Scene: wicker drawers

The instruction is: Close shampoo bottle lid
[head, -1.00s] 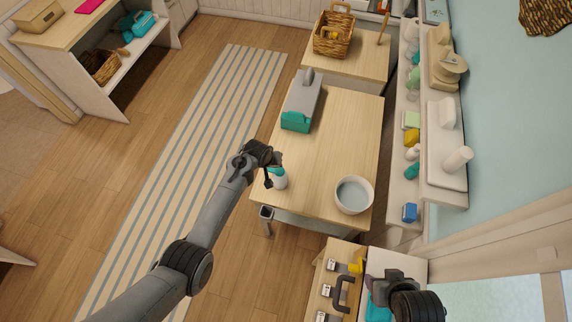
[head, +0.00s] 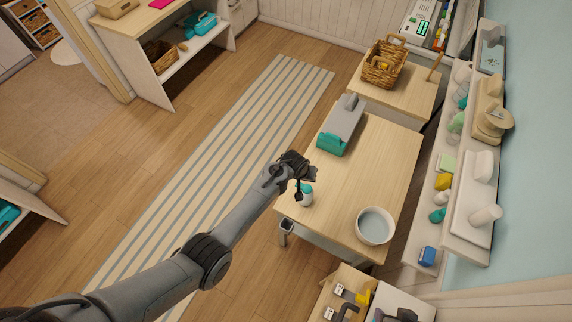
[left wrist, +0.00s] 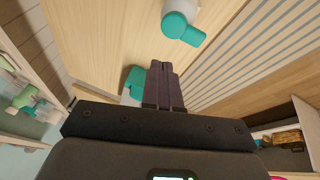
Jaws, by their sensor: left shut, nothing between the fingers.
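The shampoo bottle (head: 307,199), white with a teal top, stands upright at the table's left edge in the head view. In the left wrist view its teal lid (left wrist: 184,29) shows at the top, with a part sticking out to the lower right. I cannot tell whether this part is a raised lid. My left gripper (head: 302,182) is above and close beside the bottle. Its fingers (left wrist: 165,72) are together and empty, apart from the lid in the wrist view.
The wooden table (head: 350,190) also holds a white bowl (head: 375,227) and a grey-and-teal box (head: 339,127). Its middle is clear. A wicker basket (head: 384,65) stands on the table behind. Shelves of bottles (head: 457,185) line the right side. A striped rug (head: 230,150) lies at left.

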